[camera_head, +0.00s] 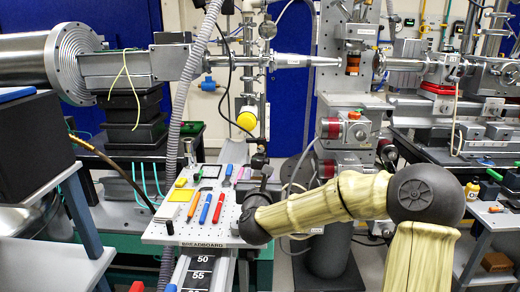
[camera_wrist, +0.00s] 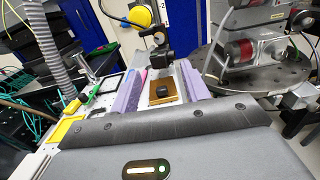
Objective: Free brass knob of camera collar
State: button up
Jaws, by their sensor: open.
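My gripper (camera_wrist: 161,82) is open in the wrist view, its two lavender fingers apart. Between the fingers shows a brass-coloured square piece (camera_wrist: 162,99) with a dark round knob-like part (camera_wrist: 162,91) on it. The fingers stand on either side of it; I cannot tell whether they touch it. A black jointed fitting (camera_wrist: 158,50), possibly the camera and collar, stands just beyond. In the head view my arm reaches over the right end of the breadboard, and its wrist hides the fingertips. I cannot pick out a brass knob for certain in either view.
The breadboard (camera_head: 176,232) carries a yellow tray (camera_head: 181,195), a blue marker (camera_head: 205,208), a red marker (camera_head: 218,208) and other small tools left of my gripper. A round perforated plate (camera_wrist: 240,72) with grey motor blocks stands close on the right. A grey hose (camera_head: 190,90) hangs at left.

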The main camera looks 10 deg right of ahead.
jog(key=shift+a, duration=0.1)
send_near(261, 149)
jog(key=w, duration=0.2)
jog(key=w+d, duration=0.1)
jog(key=w, duration=0.5)
jog(key=shift+w+d, duration=0.1)
jog(key=shift+d, duration=0.15)
dwell(0.4)
jog(key=c, duration=1)
